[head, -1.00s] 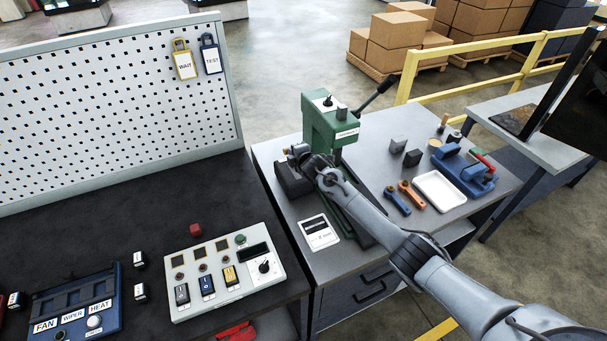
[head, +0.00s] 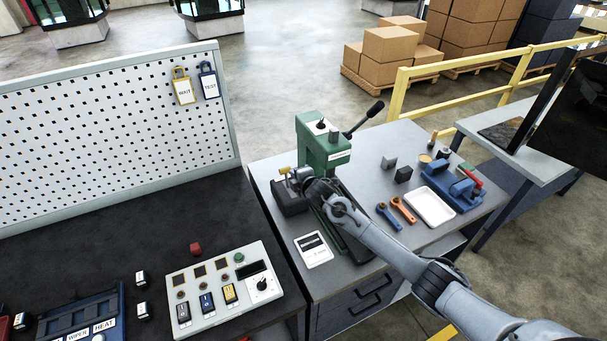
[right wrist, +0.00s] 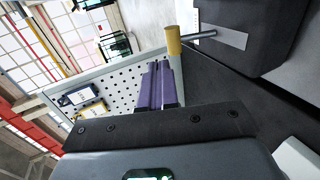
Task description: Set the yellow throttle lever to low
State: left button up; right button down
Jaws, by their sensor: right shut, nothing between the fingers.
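The yellow throttle lever (head: 285,169) stands up from a dark box (head: 290,203) at the left edge of the grey bench, beside the green press. In the right wrist view the lever's yellow knob (right wrist: 173,41) sits on a metal rod above the dark housing (right wrist: 245,35). My right gripper (head: 295,174) is close beside the lever on its right in the head view. Its purple fingers (right wrist: 156,84) are shut and empty, and the knob appears just past their tips; I cannot tell whether they touch. No low marking is readable. My left gripper is out of view.
The green press (head: 325,147) rises directly behind my right wrist. A white card (head: 313,249), wrenches (head: 402,209), a white tray (head: 430,207) and a blue vise (head: 455,188) lie on the bench. A switch panel (head: 225,290) and pegboard (head: 110,130) are at left.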

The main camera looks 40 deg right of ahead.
jog(key=r+v, duration=0.1)
jog(key=v, duration=0.5)
jog(key=shift+w, duration=0.25)
jog(key=shift+r, duration=0.1)
